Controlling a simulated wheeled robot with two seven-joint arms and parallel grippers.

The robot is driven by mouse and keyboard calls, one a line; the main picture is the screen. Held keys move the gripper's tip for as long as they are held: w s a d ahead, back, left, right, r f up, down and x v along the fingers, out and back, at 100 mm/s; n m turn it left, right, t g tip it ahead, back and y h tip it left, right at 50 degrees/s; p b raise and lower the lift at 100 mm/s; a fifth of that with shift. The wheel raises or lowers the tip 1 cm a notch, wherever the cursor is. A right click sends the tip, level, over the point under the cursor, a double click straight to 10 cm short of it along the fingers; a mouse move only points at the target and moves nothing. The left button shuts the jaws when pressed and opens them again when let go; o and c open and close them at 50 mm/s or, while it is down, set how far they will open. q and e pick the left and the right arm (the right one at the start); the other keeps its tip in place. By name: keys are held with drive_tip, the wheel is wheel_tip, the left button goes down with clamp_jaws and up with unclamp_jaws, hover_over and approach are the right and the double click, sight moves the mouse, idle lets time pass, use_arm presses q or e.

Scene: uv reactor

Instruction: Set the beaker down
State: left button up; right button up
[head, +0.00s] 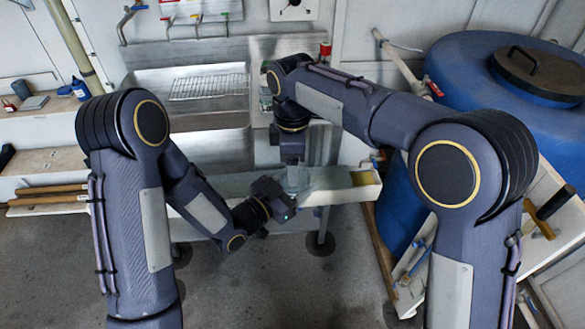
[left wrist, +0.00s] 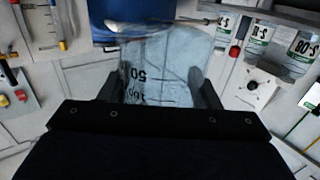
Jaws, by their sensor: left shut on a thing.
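A clear glass beaker (head: 297,179) is in my left gripper (head: 285,188), in front of a narrow pale ledge (head: 340,187) in the head view. In the left wrist view the beaker (left wrist: 165,65) fills the space between the two dark fingers, with printed volume marks on its wall. My left gripper is shut on it. Whether its base touches the ledge cannot be told. My right gripper (head: 292,158) points down just above and behind the beaker; its fingertips are too small and dark to read.
A steel sink (head: 190,85) with a wire rack (head: 208,87) stands behind. A large blue drum (head: 480,65) is at the right. Several labelled bottles (left wrist: 258,38) show at upper right in the left wrist view. The grey floor is open in front.

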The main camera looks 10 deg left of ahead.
drive_tip(key=shift+f, duration=1.6)
drive_tip(key=c, duration=0.7)
use_arm(q)
drive_tip(key=o, duration=1.1)
use_arm(e)
drive_tip(key=shift+c, duration=0.4)
